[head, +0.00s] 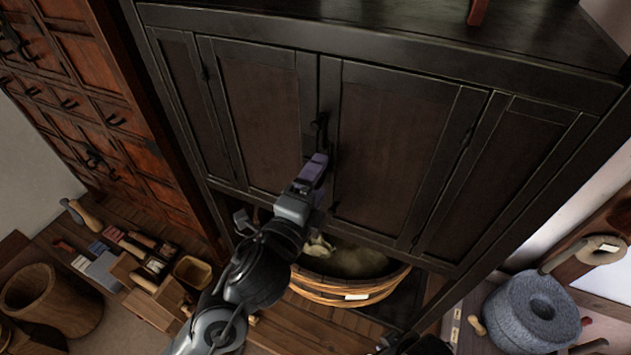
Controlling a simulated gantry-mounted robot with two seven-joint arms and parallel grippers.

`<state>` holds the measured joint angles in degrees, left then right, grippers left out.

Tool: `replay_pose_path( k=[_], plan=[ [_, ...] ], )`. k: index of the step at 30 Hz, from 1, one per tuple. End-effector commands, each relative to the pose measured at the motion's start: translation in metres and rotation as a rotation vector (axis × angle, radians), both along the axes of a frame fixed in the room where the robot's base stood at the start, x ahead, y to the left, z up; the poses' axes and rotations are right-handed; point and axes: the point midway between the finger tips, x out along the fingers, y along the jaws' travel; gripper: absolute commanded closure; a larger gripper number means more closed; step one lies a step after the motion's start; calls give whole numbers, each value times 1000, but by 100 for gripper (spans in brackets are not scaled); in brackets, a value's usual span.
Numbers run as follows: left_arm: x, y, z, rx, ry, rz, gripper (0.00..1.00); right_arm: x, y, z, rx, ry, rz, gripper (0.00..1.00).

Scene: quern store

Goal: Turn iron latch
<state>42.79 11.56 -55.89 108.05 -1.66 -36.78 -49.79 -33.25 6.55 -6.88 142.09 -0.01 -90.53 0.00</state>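The iron latch (321,122) is a small dark fitting where the two middle doors of the dark wooden cabinet (380,50) meet. My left gripper (318,162) reaches up from below, in front of the doors, with its purple-grey fingertips just below the latch. I cannot tell whether the fingertips touch the latch's lower part, which they may partly cover. The fingers show nearly edge-on, so their opening is not clear. My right gripper is not clearly visible; only a dark piece shows at the bottom edge.
A round wooden tub (345,285) with pale contents stands under the cabinet. A grey quern stone (530,312) is at lower right. A reddish drawer chest (100,100) is at left, with a wooden bucket (50,300) and small tools below it.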

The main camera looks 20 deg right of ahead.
Motion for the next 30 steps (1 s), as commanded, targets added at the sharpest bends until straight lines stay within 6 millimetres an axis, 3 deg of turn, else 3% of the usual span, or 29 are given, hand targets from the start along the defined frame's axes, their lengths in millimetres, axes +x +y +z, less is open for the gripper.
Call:
replay_pose_path(
  k=[11,24,30],
  plan=[
    [-8,9,-1,-1,1,1,19,0,-1,-4,-2,0,1,100],
    [-57,59,-2,0,0,0,19,0,-2,-20,-10,-1,6,100],
    [-71,74,-1,-1,1,0,19,0,-2,-22,-8,0,6,100]
  ],
)
